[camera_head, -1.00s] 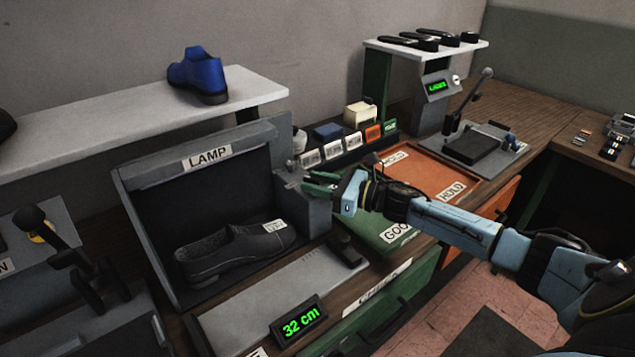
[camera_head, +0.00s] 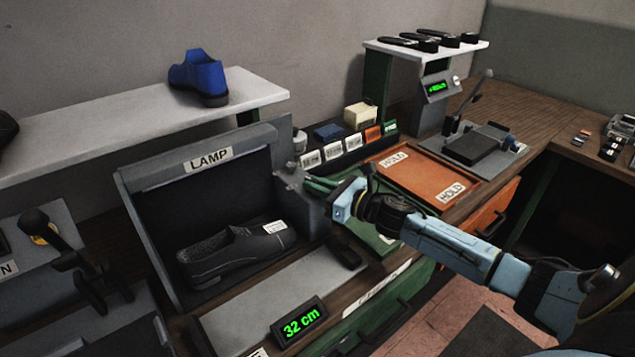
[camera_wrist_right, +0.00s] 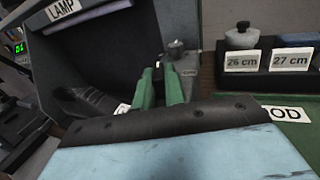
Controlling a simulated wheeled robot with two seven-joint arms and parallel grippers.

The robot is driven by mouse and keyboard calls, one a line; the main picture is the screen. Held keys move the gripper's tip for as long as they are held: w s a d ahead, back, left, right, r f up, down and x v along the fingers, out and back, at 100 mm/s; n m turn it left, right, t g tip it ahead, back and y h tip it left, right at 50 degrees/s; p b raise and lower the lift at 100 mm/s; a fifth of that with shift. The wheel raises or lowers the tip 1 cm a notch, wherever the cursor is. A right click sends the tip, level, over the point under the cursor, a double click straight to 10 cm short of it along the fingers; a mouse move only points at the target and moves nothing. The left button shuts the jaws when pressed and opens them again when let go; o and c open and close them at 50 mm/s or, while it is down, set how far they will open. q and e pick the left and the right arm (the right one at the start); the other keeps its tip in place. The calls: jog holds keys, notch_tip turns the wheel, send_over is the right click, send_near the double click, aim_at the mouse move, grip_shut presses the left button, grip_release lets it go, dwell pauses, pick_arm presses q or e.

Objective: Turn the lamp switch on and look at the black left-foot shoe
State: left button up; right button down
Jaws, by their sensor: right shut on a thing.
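The box interior looks dark. The lamp switch (camera_head: 292,172) is on the box's right side, partly hidden by my gripper; its plate (camera_wrist_right: 188,68) shows in the right wrist view. My right gripper (camera_head: 312,184) is at that switch, its green fingers (camera_wrist_right: 158,75) closed on it, though the contact is hard to see. Part of the shoe (camera_wrist_right: 88,103) shows left of the fingers. My left gripper is not in view.
A measuring plate (camera_head: 262,300) with a 32 cm display (camera_head: 301,321) stands in front of the lamp box. A blue shoe (camera_head: 198,77) sits on the white shelf (camera_head: 110,118). The orange HOLD tray (camera_head: 430,177) lies to the right and looks empty.

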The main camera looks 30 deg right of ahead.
jog(key=m+h, duration=0.1)
jog(key=h, duration=0.1)
jog(key=m+t+h, duration=0.1)
jog(key=m+h, duration=0.1)
jog(key=m+h+p, duration=0.1)
jog(key=h, duration=0.2)
jog(key=shift+a+m, duration=0.35)
jog(key=shift+m, duration=0.05)
jog(key=shift+a+m+g+h, duration=0.15)
jog(key=shift+m+g+h, duration=0.15)
jog(key=shift+m+h, duration=1.3)
jog(key=shift+a+m+g+h, duration=0.1)
jog(key=shift+m+g+h, duration=0.2)
jog(key=shift+m+h, duration=1.25)
jog(key=shift+n+h, duration=0.55)
jog(key=shift+h, duration=0.2)
jog(key=shift+r, duration=0.1)
jog(key=c, duration=1.5)
grip_release()
jog(key=shift+o, duration=0.2)
jog(key=v, duration=1.3)
jog(key=shift+a, duration=0.15)
